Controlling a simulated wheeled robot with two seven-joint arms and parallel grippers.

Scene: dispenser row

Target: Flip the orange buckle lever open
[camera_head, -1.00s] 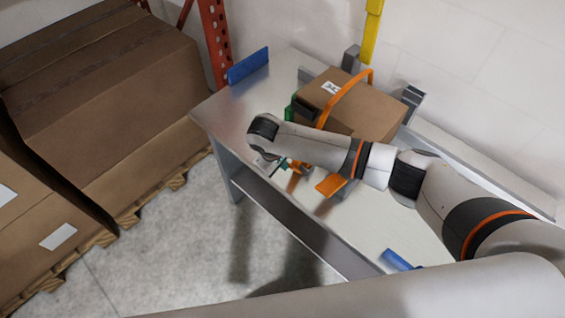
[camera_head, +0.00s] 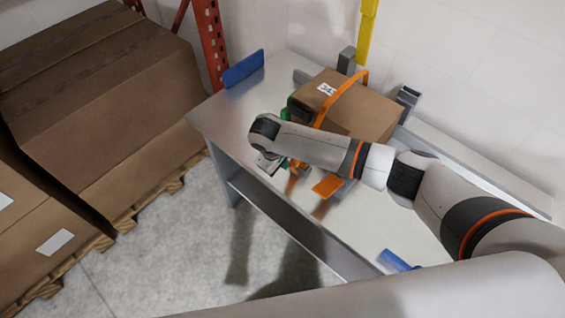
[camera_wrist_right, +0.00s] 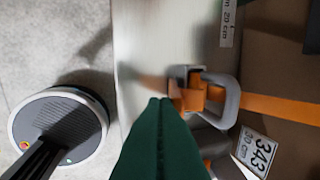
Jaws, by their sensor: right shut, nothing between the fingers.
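A grey metal buckle (camera_wrist_right: 230,98) stands at the near side of the carton (camera_head: 362,112), close to the table edge. An orange lever (camera_wrist_right: 190,92) sits in the buckle's left part in the right wrist view, and an orange strap (camera_wrist_right: 280,107) runs from the buckle over the carton. The strap also arches over the carton in the head view (camera_head: 343,95). My right gripper's green fingers (camera_wrist_right: 160,103) are pressed together and empty. In the wrist view their tips lie just left of the lever; contact is unclear. In the head view my forearm partly covers this area. My left gripper is out of view.
The carton stands on a grey metal table (camera_head: 235,105) against the wall, between grey brackets. A flat orange piece (camera_head: 328,185) lies near the table's front edge. Blue pieces (camera_head: 244,68) (camera_head: 400,260) are at both ends. Large boxes on pallets (camera_head: 110,90) stand left.

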